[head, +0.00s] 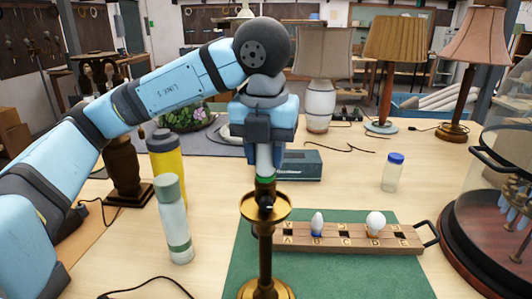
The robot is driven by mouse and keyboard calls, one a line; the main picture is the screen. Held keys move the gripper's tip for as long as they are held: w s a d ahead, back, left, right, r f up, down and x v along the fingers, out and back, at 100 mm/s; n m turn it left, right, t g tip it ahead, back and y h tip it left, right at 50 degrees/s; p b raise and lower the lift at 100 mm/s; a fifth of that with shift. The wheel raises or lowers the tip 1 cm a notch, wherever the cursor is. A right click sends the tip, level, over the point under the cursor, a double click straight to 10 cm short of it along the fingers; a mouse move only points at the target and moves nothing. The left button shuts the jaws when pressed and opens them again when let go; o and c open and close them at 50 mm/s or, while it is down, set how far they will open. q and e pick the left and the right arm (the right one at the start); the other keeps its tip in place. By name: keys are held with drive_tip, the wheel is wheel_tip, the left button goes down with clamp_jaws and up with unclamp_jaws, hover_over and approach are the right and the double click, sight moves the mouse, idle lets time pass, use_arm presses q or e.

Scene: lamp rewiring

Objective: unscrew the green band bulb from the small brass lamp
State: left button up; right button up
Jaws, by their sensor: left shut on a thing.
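The small brass lamp (265,250) stands upright at the front centre, on a green mat (330,275). Its round brass dish sits below the socket at the top of the stem. The green band bulb (265,180) is at the lamp's top; its green band shows just above the dark socket. My left gripper (264,160) points straight down from above and is shut on the bulb, its fingers hiding much of the glass. I cannot tell how far the bulb's thread sits in the socket. My right gripper is not in view.
A wooden rack (345,238) with lettered slots holds two bulbs right of the lamp. A pale green bottle (173,220) and a yellow bottle (168,160) stand left, near my arm. A glass dome (505,190) is at right. A blue-capped jar (392,173) stands behind the rack.

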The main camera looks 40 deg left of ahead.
use_arm(q)
drive_tip(key=n, duration=0.4)
drive_tip(key=shift+r, duration=0.1)
drive_tip(key=n+p, duration=0.1)
drive_tip(key=n, duration=0.1)
drive_tip(key=shift+r+n+y, duration=0.1)
drive_tip(key=shift+n+y, duration=0.2)
drive_tip(key=shift+n, duration=0.1)
drive_tip(key=shift+n+g, duration=0.3)
drive_tip(key=shift+n, duration=0.3)
